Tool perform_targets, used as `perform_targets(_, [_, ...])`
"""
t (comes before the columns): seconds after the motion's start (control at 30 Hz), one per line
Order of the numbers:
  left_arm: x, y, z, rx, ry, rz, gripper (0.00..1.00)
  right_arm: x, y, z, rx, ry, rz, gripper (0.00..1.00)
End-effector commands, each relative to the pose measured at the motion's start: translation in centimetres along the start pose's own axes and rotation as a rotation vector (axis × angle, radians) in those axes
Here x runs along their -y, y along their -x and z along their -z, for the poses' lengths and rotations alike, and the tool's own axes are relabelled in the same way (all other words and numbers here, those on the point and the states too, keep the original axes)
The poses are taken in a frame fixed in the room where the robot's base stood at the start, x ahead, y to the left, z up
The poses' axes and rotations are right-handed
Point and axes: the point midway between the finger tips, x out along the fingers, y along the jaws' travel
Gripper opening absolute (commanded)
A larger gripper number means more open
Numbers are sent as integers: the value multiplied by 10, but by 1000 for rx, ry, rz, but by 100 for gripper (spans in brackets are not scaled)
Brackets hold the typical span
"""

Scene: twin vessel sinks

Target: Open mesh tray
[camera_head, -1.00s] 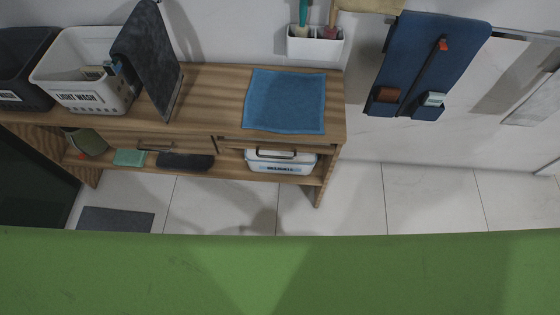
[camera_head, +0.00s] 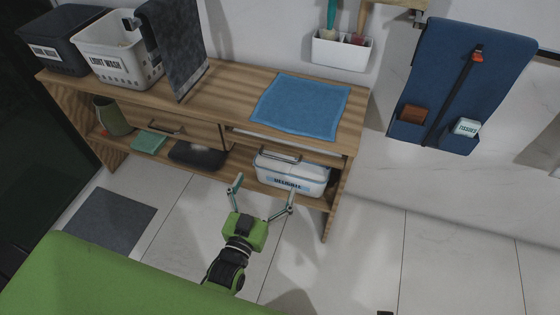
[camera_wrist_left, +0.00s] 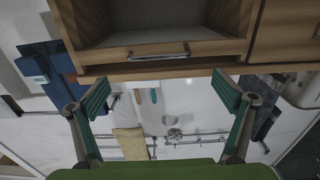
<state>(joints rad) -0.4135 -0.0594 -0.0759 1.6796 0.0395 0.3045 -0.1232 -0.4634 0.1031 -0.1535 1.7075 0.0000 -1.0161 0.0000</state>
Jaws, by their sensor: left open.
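The wooden bench (camera_head: 215,88) has a pull-out front with a metal handle (camera_head: 281,156) under its right part, which I take for the mesh tray; its mesh cannot be made out. A thin pale strip shows above the handle. In the left wrist view, the handle (camera_wrist_left: 158,56) lies on a wooden front beside an open compartment, beyond the fingers. My left gripper (camera_head: 263,189) is open and empty, in front of and below the handle, apart from it. Its spread fingers (camera_wrist_left: 164,90) also show in the wrist view. My right gripper is not in view.
A white labelled box (camera_head: 292,178) stands on the lower shelf. A blue wall organizer (camera_head: 465,75) hangs at right. The tiled floor (camera_head: 350,235) ahead is mostly clear.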

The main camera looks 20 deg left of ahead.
Motion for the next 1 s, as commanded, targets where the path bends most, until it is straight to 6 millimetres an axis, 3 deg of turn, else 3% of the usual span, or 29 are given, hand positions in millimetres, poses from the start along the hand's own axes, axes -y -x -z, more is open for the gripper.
perform_targets(0.2, [0, -50, -1, -2, 1, 0, 95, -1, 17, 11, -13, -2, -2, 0])
perform_targets(0.43, [0, -87, -2, 0, 1, 0, 95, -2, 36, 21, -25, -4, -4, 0])
perform_targets(0.6, [-1, -99, -2, 3, 1, -1, 95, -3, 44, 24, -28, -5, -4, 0])
perform_targets(0.9, [0, -101, -2, 3, 1, -1, 95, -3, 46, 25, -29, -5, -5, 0])
perform_targets(1.0, [0, -101, -2, 3, 1, -1, 71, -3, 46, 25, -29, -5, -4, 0])
